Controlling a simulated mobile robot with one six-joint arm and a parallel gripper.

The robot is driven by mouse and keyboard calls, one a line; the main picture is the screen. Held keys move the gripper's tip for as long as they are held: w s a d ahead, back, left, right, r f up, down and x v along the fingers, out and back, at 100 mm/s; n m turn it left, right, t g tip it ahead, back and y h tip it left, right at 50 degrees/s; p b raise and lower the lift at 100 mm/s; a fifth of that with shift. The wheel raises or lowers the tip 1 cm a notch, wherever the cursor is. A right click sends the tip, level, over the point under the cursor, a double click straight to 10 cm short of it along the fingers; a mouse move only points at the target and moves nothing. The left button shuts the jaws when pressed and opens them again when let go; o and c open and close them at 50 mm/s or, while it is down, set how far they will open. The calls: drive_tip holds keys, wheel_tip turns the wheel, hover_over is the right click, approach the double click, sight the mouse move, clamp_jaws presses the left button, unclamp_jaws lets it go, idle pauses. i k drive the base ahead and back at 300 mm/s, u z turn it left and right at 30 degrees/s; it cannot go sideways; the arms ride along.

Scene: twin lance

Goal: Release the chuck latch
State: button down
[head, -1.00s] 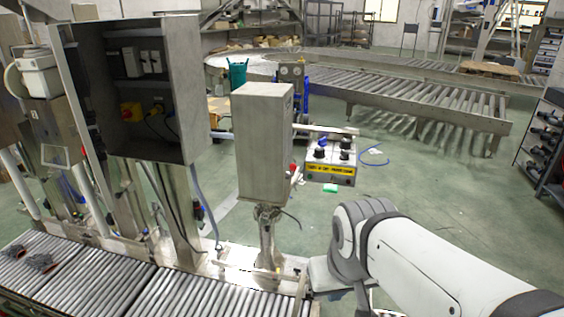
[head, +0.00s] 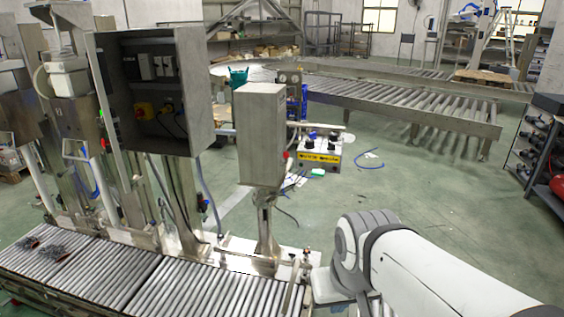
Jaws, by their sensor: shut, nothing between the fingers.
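I cannot make out the chuck latch in the head view. A tall metal control box (head: 262,135) stands on a post in the middle, with a red button (head: 286,155) on its right side. My arm comes in from the lower right, a white link with a grey joint. My gripper is not visible; the arm's far end is hidden or cut off near the bottom of the picture.
A roller conveyor (head: 200,288) runs along the bottom left. An open electrical cabinet (head: 152,92) stands behind it. A control unit with a yellow label (head: 320,155) is beyond the box. A larger conveyor (head: 400,100) crosses the back. Green floor (head: 430,200) at right is open.

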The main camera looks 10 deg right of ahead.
sight(286, 154)
drive_tip(key=z, duration=2.2)
drive_tip(key=k, duration=0.65)
drive_tip(key=u, duration=1.8)
drive_tip(key=i, duration=1)
drive_tip(key=u, duration=0.05)
